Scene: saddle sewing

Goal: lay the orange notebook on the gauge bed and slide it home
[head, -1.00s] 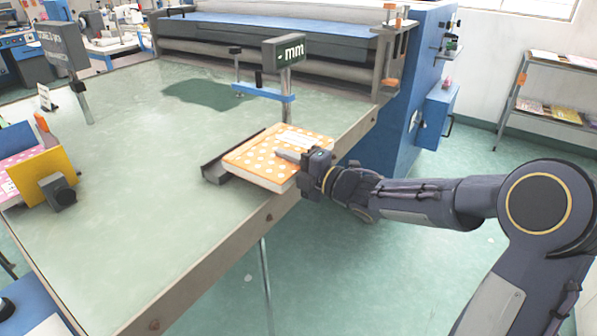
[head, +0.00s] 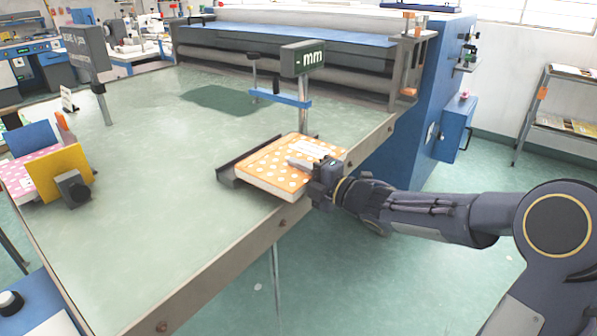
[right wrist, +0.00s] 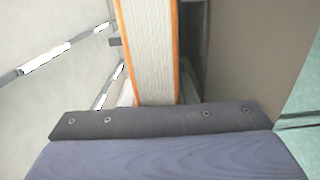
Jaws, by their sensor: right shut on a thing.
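The orange notebook (head: 277,178) has white dots and a pale label. In the head view it lies flat at the table's right edge, on or just above the gauge bed. The gauge bed's dark rail (head: 232,172) runs along the notebook's left side, and a post with an "mm" display (head: 303,60) and blue bar stands behind. My right gripper (head: 308,168) is shut on the notebook's right edge. The right wrist view shows the notebook's page edges (right wrist: 152,50) between orange covers. The bed's surface under the notebook is hidden. My left gripper is not in view.
The green table (head: 150,200) is broadly clear to the left. A yellow block with a dark knob (head: 66,178) and a pink dotted notebook (head: 30,172) sit at the far left. A large blue machine with rollers (head: 290,65) stands behind.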

